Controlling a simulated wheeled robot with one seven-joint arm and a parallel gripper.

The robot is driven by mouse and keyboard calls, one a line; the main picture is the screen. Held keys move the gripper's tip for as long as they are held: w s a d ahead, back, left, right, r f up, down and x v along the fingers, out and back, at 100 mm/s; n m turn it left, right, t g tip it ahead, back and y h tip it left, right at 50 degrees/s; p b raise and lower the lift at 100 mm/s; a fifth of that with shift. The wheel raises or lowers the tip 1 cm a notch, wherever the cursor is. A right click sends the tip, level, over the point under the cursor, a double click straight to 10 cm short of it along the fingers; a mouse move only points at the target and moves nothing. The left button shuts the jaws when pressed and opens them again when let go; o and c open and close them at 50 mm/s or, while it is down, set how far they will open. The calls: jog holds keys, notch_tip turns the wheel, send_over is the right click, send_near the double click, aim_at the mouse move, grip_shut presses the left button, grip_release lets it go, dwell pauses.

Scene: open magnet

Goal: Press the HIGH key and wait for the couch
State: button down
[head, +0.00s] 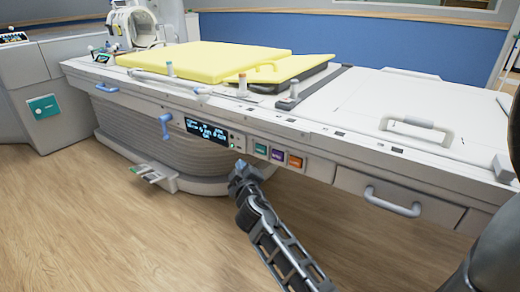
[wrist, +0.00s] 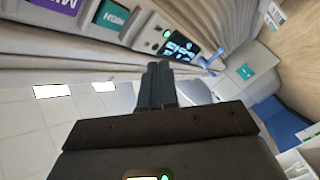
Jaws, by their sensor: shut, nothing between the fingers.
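The HIGH key (head: 261,149) is a teal square on the side of the couch (head: 150,88), leftmost in a row with a purple key (head: 277,154) and an orange key (head: 295,161). In the wrist view the teal key (wrist: 112,18) shows its HIGH label, turned upside down. My gripper (head: 238,166) is shut and empty, just below and left of the HIGH key in the head view. Its fingertips (wrist: 160,68) show in the wrist view, apart from the key. A lit display (head: 206,131) sits left of the keys, but its text is too small to read.
A blue crank handle (head: 165,127) sticks out left of the display. A grey drawer handle (head: 392,202) juts out at the right. A foot pedal (head: 150,173) stands near the floor at the left. The wood floor (head: 110,240) in front is clear.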

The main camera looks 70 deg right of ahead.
aim_at(261, 150)
jog(key=shift+s+d+p, duration=0.25)
jog(key=shift+d+p, duration=0.15)
jog(key=shift+d, duration=0.7)
jog(key=shift+s+d+p, duration=0.3)
jog(key=shift+d+p, duration=0.1)
jog(key=shift+d, duration=0.75)
jog(key=shift+s+d+p, duration=0.25)
jog(key=shift+d+p, duration=0.15)
jog(key=shift+d, duration=0.7)
jog(key=shift+d, duration=0.2)
jog(key=shift+s+d, duration=0.15)
jog(key=shift+d, duration=0.05)
